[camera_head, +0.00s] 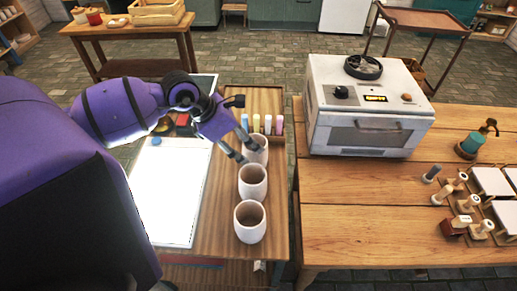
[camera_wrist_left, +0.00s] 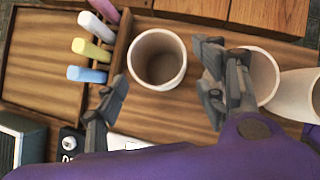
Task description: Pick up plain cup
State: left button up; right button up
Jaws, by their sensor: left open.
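Three plain white cups stand upright in a row on the wooden side table (camera_head: 222,229): a back cup (camera_head: 257,156), a middle cup (camera_head: 252,184) and a front cup (camera_head: 250,224). My left gripper (camera_head: 240,153) is open at the back cup, its fingers partly hiding it. In the left wrist view, the back cup (camera_wrist_left: 158,62) appears between the spread fingertips of my left gripper (camera_wrist_left: 164,88), and looks empty. The right finger overlaps the middle cup (camera_wrist_left: 264,76) in that view. Whether a finger touches a cup, I cannot tell. My right gripper is out of view.
Several coloured sticks (camera_head: 268,124) stand behind the back cup. A bright white panel (camera_head: 172,195) lies left of the cups. On the right, a larger wooden table (camera_head: 350,215) carries a white oven (camera_head: 367,105), a teal bottle (camera_head: 470,145) and stamps (camera_head: 461,220).

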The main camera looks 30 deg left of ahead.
pick_arm(q)
jog(key=x, duration=0.5)
jog(key=shift+w+d+f, duration=0.15)
jog(key=shift+w+f, duration=0.1)
jog(key=shift+w, duration=0.05)
jog(key=c, duration=1)
jog(key=shift+r, duration=0.15)
